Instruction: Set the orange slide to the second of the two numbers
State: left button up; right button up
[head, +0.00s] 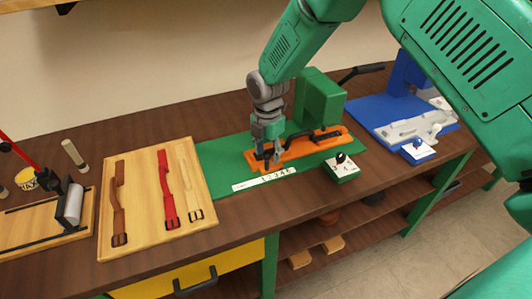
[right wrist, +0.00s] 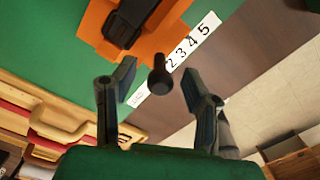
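The orange slide (head: 300,149) lies on a green mat (head: 222,160), with a black fitting along its top; part of it shows in the right wrist view (right wrist: 92,24). A white number strip (head: 264,180) lies along its front side; 2, 3, 4 and 5 read clearly in the right wrist view (right wrist: 186,54). My right gripper (head: 268,155) is over the slide's left end. In the right wrist view its fingers (right wrist: 158,80) are apart, with a black round knob (right wrist: 158,76) between them and gaps on both sides. My left gripper is not in view.
A small green box with a white marked top and dark knob (head: 342,168) stands right of the slide; its marks are too small to read surely. A green block (head: 320,97) stands behind. A strap board (head: 145,205) lies left, a blue stand (head: 400,110) right.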

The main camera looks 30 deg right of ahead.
jog(key=shift+a, duration=0.1)
jog(key=shift+a+r, duration=0.1)
jog(key=shift+r, duration=0.3)
notch_tip(320, 180, up, 11)
jog(key=shift+w, duration=0.15)
dwell(0.4)
